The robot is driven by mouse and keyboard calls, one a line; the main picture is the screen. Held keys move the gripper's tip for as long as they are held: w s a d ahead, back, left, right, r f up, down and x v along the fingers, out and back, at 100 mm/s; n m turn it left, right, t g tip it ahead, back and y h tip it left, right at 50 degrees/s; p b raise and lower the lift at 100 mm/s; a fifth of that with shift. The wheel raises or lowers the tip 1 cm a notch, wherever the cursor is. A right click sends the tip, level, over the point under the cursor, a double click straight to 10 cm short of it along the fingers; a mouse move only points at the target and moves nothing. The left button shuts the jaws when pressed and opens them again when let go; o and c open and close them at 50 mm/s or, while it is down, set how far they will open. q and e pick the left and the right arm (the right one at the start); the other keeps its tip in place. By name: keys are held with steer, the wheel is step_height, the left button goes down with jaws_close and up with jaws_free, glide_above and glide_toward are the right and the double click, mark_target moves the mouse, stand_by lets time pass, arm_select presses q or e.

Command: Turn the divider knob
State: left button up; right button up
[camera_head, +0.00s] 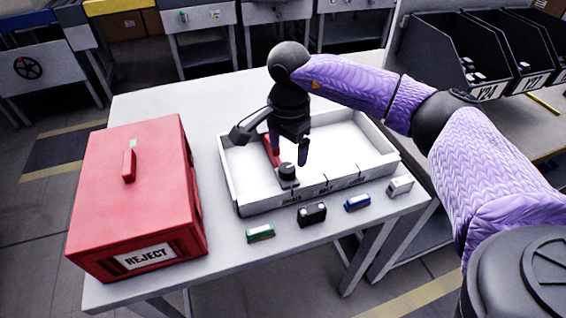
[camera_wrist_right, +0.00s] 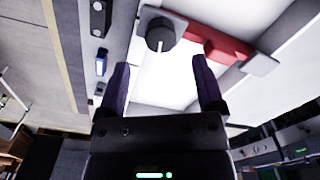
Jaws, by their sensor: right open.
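The divider knob (camera_head: 287,171) is a round dark knob on a grey plate at the front edge of the white tray (camera_head: 227,170). It also shows in the right wrist view (camera_wrist_right: 160,36), beyond and between the fingertips. A red divider bar (camera_head: 272,150) runs back from it, and shows in the wrist view (camera_wrist_right: 218,44) to the knob's right. My right gripper (camera_head: 289,148) is open above the tray, close to the knob, with nothing between its fingers. In the wrist view its two fingers (camera_wrist_right: 160,62) are apart and clear of the knob. My left gripper is not in view.
A red REJECT box (camera_head: 135,190) stands at the table's left. Along the front edge lie a green (camera_head: 260,233), a black (camera_head: 312,214), a blue (camera_head: 357,203) and a white block (camera_head: 399,186). Black bins (camera_head: 447,55) stand at the right. The table behind the box is clear.

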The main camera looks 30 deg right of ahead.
mark_target(287, 167)
step_height(287, 167, down, 5)
steer(key=shift+f+b, duration=0.2)
steer(key=shift+b, duration=0.3)
jaws_close()
